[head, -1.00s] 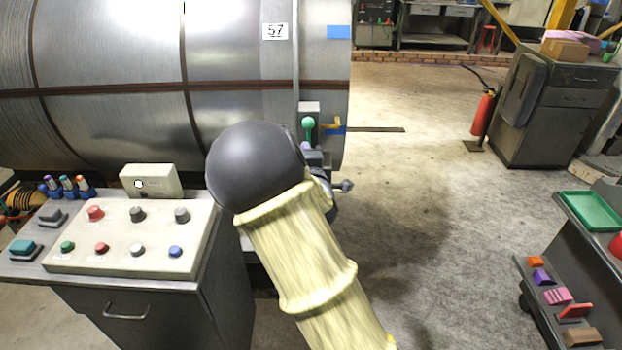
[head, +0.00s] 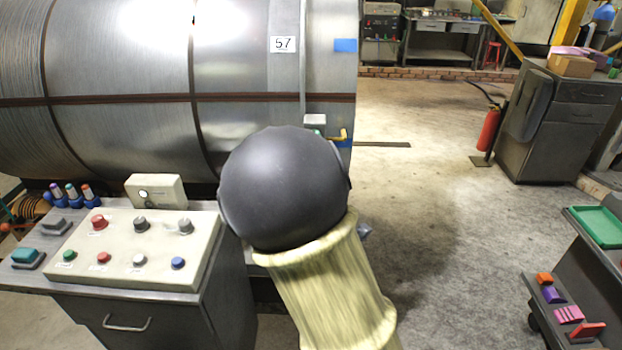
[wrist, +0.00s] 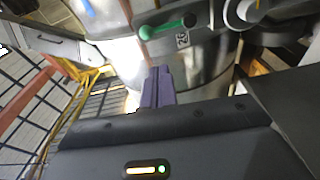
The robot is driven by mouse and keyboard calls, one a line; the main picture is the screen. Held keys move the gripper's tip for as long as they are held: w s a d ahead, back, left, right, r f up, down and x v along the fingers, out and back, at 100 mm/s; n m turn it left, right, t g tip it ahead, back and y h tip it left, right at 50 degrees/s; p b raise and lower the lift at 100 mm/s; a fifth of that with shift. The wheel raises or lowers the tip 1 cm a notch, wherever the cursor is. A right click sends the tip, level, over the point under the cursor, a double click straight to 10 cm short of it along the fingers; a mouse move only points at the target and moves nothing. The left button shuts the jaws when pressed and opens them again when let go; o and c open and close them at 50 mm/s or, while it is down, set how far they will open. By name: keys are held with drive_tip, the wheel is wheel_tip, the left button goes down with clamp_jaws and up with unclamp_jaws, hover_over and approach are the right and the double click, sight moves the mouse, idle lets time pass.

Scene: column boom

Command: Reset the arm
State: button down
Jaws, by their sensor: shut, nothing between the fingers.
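My gripper (wrist: 158,88) shows in the wrist view as two purple-grey fingers pressed together, shut and empty. Beyond the fingertips is a grey fitting with a green-handled lever (wrist: 168,28) and a small label; a gap seems to separate them, though the depth is hard to judge. In the head view my own arm, with its dark round joint and pale yellow sleeve, hides the gripper and most of the green lever at the tank's right end.
A large metal tank (head: 240,60) marked 57 fills the left. A control panel (head: 130,243) with several knobs stands in front. A fire extinguisher (head: 489,130), a grey cabinet (head: 545,140) and a shelf with a green tray (head: 598,227) stand right. The floor (head: 430,220) between is clear.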

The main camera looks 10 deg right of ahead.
drive_tip(key=s+d+f+m+g+p, duration=0.35)
drive_tip(key=s+f+m+g, duration=0.3)
drive_tip(key=m+g, duration=0.3)
drive_tip(key=s+a+r+m+g+y+p, duration=0.1)
drive_tip(key=s+m+g+p, duration=0.3)
drive_tip(key=s, duration=0.9)
drive_tip(key=r+m+g, duration=0.1)
drive_tip(key=m+g, duration=0.1)
drive_tip(key=m, duration=0.1)
drive_tip(key=shift+s+a+r+y, duration=0.15)
drive_tip(key=shift+a+r+y, duration=0.05)
drive_tip(key=shift+y, duration=0.1)
